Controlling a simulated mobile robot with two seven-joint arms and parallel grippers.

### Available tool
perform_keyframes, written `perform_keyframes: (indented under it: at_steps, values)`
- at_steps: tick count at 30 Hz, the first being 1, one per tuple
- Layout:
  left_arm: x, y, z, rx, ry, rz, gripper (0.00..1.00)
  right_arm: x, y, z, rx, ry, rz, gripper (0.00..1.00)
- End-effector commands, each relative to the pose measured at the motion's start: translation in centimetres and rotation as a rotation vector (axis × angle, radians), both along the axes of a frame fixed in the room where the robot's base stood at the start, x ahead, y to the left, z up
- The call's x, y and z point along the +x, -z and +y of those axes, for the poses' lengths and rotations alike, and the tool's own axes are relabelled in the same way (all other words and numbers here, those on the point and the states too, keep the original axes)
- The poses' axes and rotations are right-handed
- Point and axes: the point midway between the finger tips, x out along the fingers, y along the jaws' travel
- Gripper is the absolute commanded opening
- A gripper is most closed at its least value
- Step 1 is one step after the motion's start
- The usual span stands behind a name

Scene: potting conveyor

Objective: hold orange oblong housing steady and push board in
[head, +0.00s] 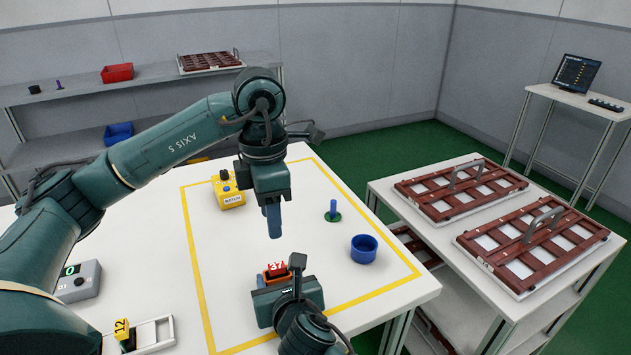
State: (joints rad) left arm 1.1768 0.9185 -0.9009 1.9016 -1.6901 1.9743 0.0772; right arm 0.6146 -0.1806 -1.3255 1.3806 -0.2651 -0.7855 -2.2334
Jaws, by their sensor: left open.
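The orange housing (266,276) stands on the white table inside the yellow outline, partly hidden behind my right gripper (281,277). A red piece marked 37 (277,267) shows at the top of the housing; I cannot tell whether it is the board or how deep it sits. My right gripper is at the near side of the housing, its fingers mostly hidden, so its grip cannot be told. My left gripper (273,236) is open and empty, pointing down above the table, beyond and higher than the housing.
A grey display box (78,281) and a white holder with a yellow 12 tag (122,328) are at left. Brown trays (530,246) lie on the right-hand table.

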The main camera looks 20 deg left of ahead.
Motion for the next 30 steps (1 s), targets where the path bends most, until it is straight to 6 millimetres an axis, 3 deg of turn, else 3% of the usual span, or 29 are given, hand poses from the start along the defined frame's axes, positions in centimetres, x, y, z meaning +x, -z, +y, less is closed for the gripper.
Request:
perform_keyframes:
  at_steps: [8, 20, 30]
  values:
    - [0.0, 0.0, 0.0, 0.0, 0.0, 0.0, 0.41, 0.0, 0.0, 0.0, 0.0, 0.0, 0.0, 0.7]
    - [0.0, 0.0, 0.0, 0.0, 0.0, 0.0, 0.41, -0.7, -0.4, -0.7, 0.0, -0.001, -0.001, 0.7]
    - [0.0, 0.0, 0.0, 0.0, 0.0, 0.0, 0.41, -4.7, -2.7, -4.6, 0.001, -0.001, 0.0, 0.7]
